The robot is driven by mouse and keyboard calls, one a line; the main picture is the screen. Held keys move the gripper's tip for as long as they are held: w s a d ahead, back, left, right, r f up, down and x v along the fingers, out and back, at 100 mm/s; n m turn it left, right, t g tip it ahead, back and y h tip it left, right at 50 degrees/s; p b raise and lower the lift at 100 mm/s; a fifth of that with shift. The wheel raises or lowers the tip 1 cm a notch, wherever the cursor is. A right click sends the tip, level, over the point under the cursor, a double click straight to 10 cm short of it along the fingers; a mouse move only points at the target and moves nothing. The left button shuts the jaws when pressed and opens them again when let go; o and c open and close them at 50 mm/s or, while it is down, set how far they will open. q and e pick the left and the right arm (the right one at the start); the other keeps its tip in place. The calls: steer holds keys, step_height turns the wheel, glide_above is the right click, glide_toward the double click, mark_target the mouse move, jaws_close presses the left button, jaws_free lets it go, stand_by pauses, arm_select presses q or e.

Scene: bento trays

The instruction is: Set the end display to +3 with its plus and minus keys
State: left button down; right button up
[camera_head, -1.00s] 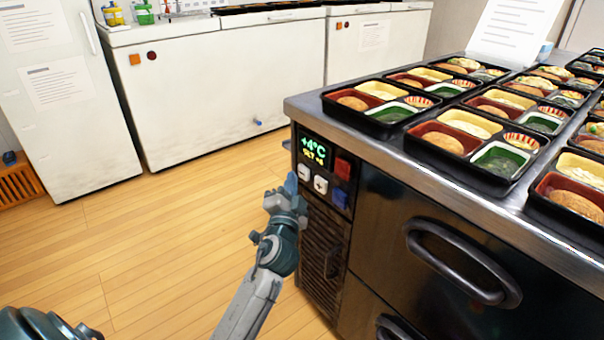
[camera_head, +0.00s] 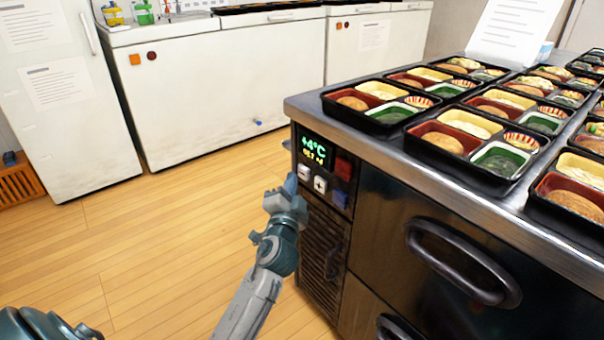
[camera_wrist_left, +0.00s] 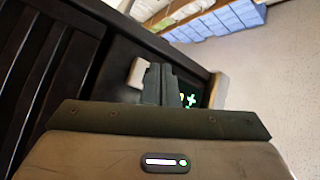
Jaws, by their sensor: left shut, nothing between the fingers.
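The end display (camera_head: 313,149) glows green on the dark panel at the counter's end. Its large line reads +4°C. The small SET line below ends in a digit too blurred to read surely. Below it sit the white minus key (camera_head: 304,172) and, to its right, the white plus key (camera_head: 320,185). My left gripper (camera_head: 291,184) is shut and empty, its tips just left of and below the minus key; contact cannot be told. The left wrist view shows the closed fingertips (camera_wrist_left: 158,84) beside a white key (camera_wrist_left: 136,73), with part of the green display (camera_wrist_left: 190,100) behind. My right gripper is out of view.
The steel counter (camera_head: 300,106) above carries several bento trays. A drawer handle (camera_head: 462,262) juts out at right. The wooden floor (camera_head: 170,250) at left is clear.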

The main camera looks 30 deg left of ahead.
arm_select(q)
steer(key=shift+w, duration=0.15)
stand_by(0.7)
steer(key=shift+w+d, duration=0.2)
steer(key=shift+w, duration=0.05)
steer(key=shift+w+d, duration=0.15)
steer(key=shift+w, duration=0.25)
stand_by(0.7)
steer(key=shift+s+a, duration=0.3)
steer(key=shift+s, duration=0.5)
steer(key=shift+s+a+b, duration=0.1)
steer(key=shift+s+a, duration=0.25)
steer(key=shift+s, duration=0.4)
steer(key=shift+s+a+b, duration=0.1)
steer(key=shift+s+a, duration=0.2)
steer(key=shift+s, duration=0.5)
steer(key=shift+s+a+b, duration=0.1)
steer(key=shift+s+a, duration=0.25)
steer(key=shift+s, duration=0.4)
